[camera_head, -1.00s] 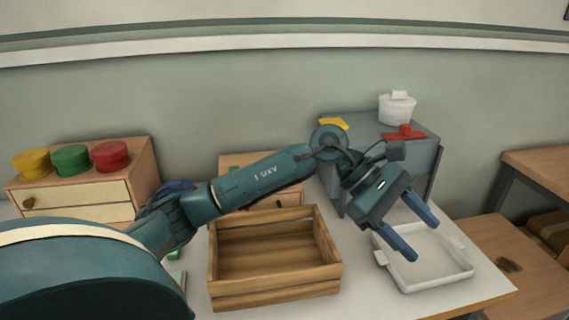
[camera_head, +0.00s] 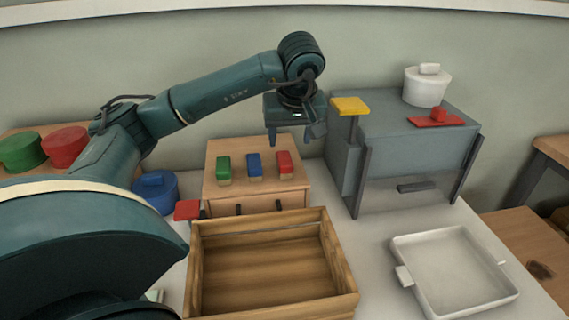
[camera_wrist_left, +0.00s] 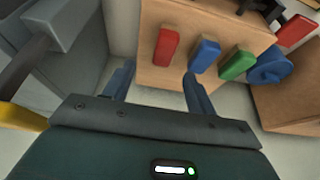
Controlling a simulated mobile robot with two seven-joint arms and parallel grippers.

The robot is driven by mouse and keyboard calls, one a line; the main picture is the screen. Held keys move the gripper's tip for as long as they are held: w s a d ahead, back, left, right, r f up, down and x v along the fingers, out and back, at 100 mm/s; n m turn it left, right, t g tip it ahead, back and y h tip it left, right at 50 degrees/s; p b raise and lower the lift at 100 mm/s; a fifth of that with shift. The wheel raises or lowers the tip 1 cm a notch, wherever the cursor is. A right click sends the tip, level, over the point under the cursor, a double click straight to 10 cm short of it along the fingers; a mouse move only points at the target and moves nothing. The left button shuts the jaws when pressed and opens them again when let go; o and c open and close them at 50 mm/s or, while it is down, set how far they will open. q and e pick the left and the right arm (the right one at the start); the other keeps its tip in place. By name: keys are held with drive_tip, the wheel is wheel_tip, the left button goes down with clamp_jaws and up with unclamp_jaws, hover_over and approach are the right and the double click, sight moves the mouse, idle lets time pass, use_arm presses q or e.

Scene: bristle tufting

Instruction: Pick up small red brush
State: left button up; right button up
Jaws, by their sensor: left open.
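The small red brush (camera_head: 285,165) lies on top of a small wooden cabinet (camera_head: 256,204), at the right end of a row with a blue brush (camera_head: 254,166) and a green brush (camera_head: 223,169). My left gripper (camera_head: 290,138) is open and empty, above and behind the red brush in the head view. In the left wrist view the red brush (camera_wrist_left: 166,46) lies ahead of my two spread blue fingers (camera_wrist_left: 158,80), roughly between their lines and apart from them. My right gripper is not in view.
A grey cabinet (camera_head: 395,150) carries a white pot (camera_head: 427,86), a flat red piece with a knob (camera_head: 434,118) and a yellow piece (camera_head: 350,105). An open wooden crate (camera_head: 275,312) stands in front. A white tray (camera_head: 453,240) lies at the right.

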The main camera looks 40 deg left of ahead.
sight(284, 158)
use_arm(q)
drive_tip(key=x, duration=0.3)
drive_tip(key=shift+f, duration=0.15)
drive_tip(key=shift+s+a+x, duration=0.1)
drive_tip(key=shift+s+x, duration=0.05)
drive_tip(key=shift+x, duration=1.2)
drive_tip(key=shift+s+a+x, duration=0.1)
drive_tip(key=shift+x, duration=1.3)
drive_tip(key=shift+c, duration=0.4)
drive_tip(key=c, duration=1)
